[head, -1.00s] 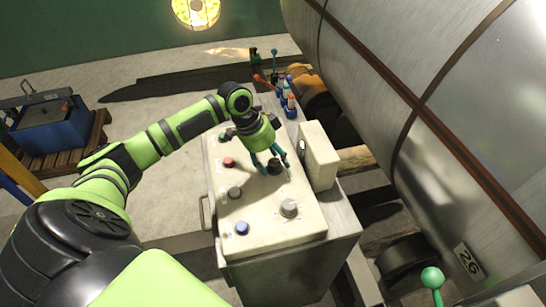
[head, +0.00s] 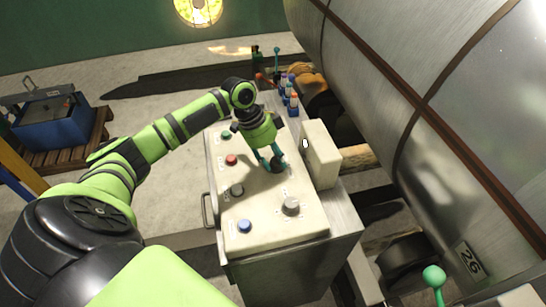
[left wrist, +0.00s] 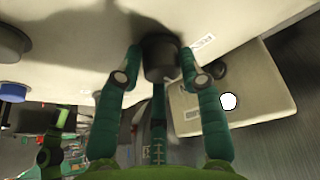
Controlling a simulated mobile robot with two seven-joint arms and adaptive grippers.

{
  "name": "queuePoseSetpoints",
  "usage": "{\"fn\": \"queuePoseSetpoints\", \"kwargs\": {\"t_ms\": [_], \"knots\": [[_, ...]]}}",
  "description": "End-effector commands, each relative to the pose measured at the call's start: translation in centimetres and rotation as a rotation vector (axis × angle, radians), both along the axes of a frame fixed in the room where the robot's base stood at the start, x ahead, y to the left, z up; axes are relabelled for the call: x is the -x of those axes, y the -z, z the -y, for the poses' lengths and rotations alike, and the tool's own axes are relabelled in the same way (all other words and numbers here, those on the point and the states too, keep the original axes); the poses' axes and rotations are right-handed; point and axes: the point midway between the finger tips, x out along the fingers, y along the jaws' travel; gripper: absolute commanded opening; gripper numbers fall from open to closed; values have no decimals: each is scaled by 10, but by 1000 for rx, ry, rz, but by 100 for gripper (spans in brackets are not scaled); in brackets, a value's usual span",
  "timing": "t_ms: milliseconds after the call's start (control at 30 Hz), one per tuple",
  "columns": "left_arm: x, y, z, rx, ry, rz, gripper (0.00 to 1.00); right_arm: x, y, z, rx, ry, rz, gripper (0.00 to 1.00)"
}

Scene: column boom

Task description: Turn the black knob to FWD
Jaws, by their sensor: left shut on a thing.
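The black knob (head: 277,166) stands on the cream top of the control panel (head: 262,206). It also shows in the left wrist view (left wrist: 160,58), between the teal fingers. My left gripper (head: 272,160) reaches down from above and is shut on the black knob, with a finger on each side of it in the left wrist view (left wrist: 160,72). The fingers partly hide the knob in the head view. My right gripper is not in view.
A cream box (head: 320,153) stands close to the right of the knob. A grey knob (head: 291,206), a dark knob (head: 237,190), a blue button (head: 244,226) and a red button (head: 231,160) share the panel. A large metal drum (head: 450,60) fills the right side.

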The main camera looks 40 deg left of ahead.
Motion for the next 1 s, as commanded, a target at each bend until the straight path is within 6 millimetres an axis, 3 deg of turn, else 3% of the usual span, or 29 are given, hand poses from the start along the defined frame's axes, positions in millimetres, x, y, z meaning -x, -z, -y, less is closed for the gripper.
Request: {"fn": "queuePoseSetpoints", "kwargs": {"t_ms": [600,1000], "knots": [[-8,-5,6,14,483,26,6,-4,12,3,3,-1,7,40],[-8,-6,7,13,612,25,6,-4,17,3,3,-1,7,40]]}}
